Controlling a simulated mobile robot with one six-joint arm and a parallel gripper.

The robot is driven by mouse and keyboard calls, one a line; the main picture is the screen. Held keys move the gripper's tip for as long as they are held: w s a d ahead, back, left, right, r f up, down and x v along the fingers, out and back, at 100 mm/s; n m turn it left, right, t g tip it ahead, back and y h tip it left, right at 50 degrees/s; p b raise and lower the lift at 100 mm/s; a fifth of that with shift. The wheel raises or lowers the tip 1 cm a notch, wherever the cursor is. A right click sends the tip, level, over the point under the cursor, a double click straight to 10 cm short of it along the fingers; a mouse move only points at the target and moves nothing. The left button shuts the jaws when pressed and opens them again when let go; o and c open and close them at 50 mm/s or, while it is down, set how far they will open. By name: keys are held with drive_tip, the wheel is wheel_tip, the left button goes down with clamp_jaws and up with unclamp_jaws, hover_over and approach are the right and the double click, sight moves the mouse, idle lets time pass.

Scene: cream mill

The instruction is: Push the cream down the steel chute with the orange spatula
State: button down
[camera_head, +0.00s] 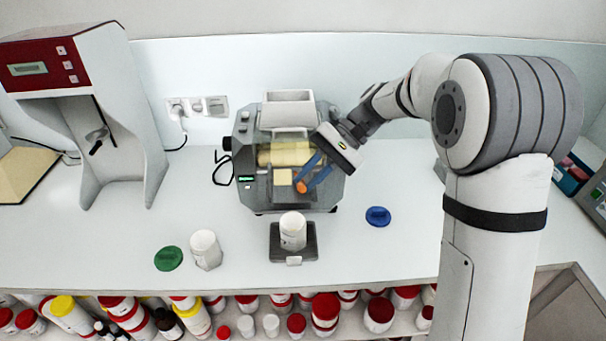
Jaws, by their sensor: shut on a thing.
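The mill (243,160) stands against the back wall, with cream-coloured rollers (285,153) across its middle. The steel chute (284,195) is at the mill's front, below the rollers. A pale yellow patch of cream (283,175) shows on it. My gripper (312,172) reaches in from the right with blue fingers. It is shut on the orange spatula (301,187), whose orange end is just right of the cream. Whether it touches the cream I cannot tell. The rest of the spatula is hidden by the fingers. A white jar (293,229) stands below the chute on a dark scale (276,254).
A white hopper (288,110) tops the mill. A white jar (206,250), a green lid (168,258) and a blue lid (377,216) lie about the counter. A red and white device (125,120) stands left. Many containers fill the shelf below. The counter right of the mill is mostly clear.

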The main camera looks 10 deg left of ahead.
drive_tip(key=shift+s+d+f+b, duration=0.6)
drive_tip(key=shift+s+f+b, duration=0.75)
drive_tip(key=shift+s, duration=1.3)
drive_tip(key=shift+w+a+r+p, duration=0.2)
drive_tip(key=shift+w+r+p, duration=0.25)
drive_tip(key=shift+w+p, duration=0.3)
drive_tip(key=shift+w+a+r+p, duration=0.15)
drive_tip(key=shift+w+r+p, duration=0.25)
drive_tip(key=shift+w+p, duration=0.3)
drive_tip(key=shift+w+a+r+p, duration=0.2)
drive_tip(key=shift+w+r+p, duration=0.35)
drive_tip(key=shift+w, duration=0.3)
drive_tip(key=shift+w+a, duration=0.1)
drive_tip(key=shift+w, duration=0.4)
drive_tip(key=shift+s+p, duration=0.1)
drive_tip(key=shift+p, duration=0.2)
drive_tip(key=shift+s+d+r+p, duration=0.1)
drive_tip(key=shift+s+r+p, duration=0.35)
drive_tip(key=shift+r, duration=0.45)
drive_tip(key=shift+s+d+r+p, duration=0.1)
drive_tip(key=shift+s+r+p, duration=0.2)
drive_tip(key=shift+r+p, duration=0.45)
drive_tip(key=shift+s+d+r+p, duration=0.1)
drive_tip(key=shift+s+r+p, duration=0.3)
drive_tip(key=shift+r, duration=0.65)
